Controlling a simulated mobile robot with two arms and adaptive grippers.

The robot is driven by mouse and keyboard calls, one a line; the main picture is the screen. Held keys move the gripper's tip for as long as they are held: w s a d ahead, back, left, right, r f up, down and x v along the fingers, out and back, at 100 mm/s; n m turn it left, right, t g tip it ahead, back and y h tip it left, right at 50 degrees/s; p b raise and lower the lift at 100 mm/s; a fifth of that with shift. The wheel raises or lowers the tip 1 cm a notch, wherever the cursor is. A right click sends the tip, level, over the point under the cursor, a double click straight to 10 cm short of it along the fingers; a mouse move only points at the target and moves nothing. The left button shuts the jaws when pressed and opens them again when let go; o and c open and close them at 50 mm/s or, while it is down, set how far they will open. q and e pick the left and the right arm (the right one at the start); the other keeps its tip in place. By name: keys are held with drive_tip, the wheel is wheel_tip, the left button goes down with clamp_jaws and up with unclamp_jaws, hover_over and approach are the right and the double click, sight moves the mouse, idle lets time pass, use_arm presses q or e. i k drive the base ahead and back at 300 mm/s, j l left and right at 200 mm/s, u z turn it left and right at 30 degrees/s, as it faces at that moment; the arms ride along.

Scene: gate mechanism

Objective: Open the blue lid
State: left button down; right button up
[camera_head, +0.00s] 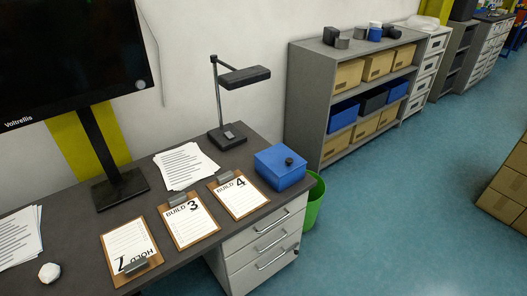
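A blue box with a blue lid (280,160) sits at the right end of the dark desk. The lid appears to lie shut on the box, so the inside is hidden. Neither of my grippers shows in the head view.
The desk (82,232) holds several clipboards, including one marked BUILD 4 (238,198), close left of the box. A lamp (228,128) stands behind, with papers (185,166) and a monitor (60,50) further left. A green bin (314,200) and drawers (262,250) are nearby.

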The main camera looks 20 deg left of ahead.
sight(281, 160)
drive_tip(key=i+j+u, duration=0.25)
drive_tip(key=i, duration=0.15)
drive_tip(key=i+u, duration=0.25)
drive_tip(key=i, duration=0.15)
drive_tip(key=i+j, duration=0.25)
